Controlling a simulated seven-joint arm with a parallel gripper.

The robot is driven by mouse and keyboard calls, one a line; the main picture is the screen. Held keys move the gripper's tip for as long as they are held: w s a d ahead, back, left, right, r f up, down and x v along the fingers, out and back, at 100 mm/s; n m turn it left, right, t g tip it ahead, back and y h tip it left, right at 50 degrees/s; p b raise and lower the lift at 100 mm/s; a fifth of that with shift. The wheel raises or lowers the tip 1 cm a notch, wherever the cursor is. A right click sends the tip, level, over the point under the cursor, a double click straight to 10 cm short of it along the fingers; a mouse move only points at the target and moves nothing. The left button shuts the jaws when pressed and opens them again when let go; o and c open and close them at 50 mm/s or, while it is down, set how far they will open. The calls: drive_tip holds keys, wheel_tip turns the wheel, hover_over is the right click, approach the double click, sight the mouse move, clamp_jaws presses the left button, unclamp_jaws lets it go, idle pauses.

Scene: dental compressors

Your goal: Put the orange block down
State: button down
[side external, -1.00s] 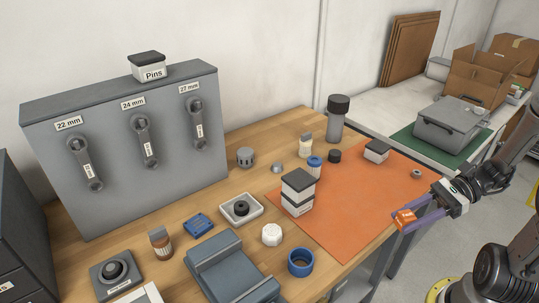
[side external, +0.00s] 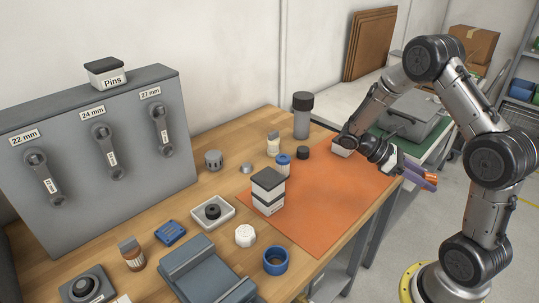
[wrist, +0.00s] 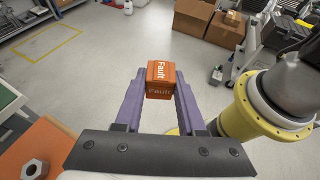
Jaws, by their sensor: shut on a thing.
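The orange block (wrist: 160,80) has "Fault" printed on it in white. It sits between the purple fingertips of my gripper (wrist: 160,88) in the wrist view. In the side external view my gripper (side external: 425,180) is past the right edge of the wooden bench (side external: 215,155), beyond the orange mat (side external: 340,195), with the block (side external: 431,181) partly hidden by the fingers. The gripper is shut on the block and holds it in the air; the wrist view shows floor beneath it.
On the mat stand stacked white boxes with dark lids (side external: 268,192). A blue ring (side external: 276,260), a white octagonal knob (side external: 245,235) and a dark cylinder (side external: 303,115) stand on the bench. The mat's middle is clear.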

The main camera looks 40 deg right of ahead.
drive_tip(key=w+d+r+n+t+h, duration=0.25)
drive_tip(key=w+n+t+h, duration=0.2)
drive_tip(key=w, duration=0.25)
drive_tip(key=w+d+r+n+t+h, duration=0.2)
drive_tip(key=w+d+n+t+h, duration=0.15)
drive_tip(key=w+n, duration=0.2)
drive_tip(key=w+a+r+n+t, duration=0.1)
drive_tip(key=w+a+n+t, duration=0.15)
drive_tip(key=w, duration=0.35)
drive_tip(key=w+a+r+n+t, duration=0.1)
drive_tip(key=w+r+n+t, duration=0.2)
drive_tip(key=w, duration=0.4)
drive_tip(key=w+a+f+n+t+y, duration=0.2)
drive_tip(key=w+a+n+t, duration=0.15)
drive_tip(key=w+a, duration=0.55)
drive_tip(key=w+a+f+n+t+y, duration=0.25)
drive_tip(key=w+a+t, duration=0.2)
drive_tip(key=a, duration=0.75)
hover_over(238, 157)
drive_tip(key=shift+n+t+h, duration=0.25)
drive_tip(key=shift+n, duration=0.1)
drive_tip(key=f, duration=0.8)
drive_tip(key=shift+s+f, duration=0.15)
drive_tip(key=shift+s, duration=0.05)
drive_tip(key=shift+w+f, duration=0.25)
drive_tip(key=shift+f, duration=1.65)
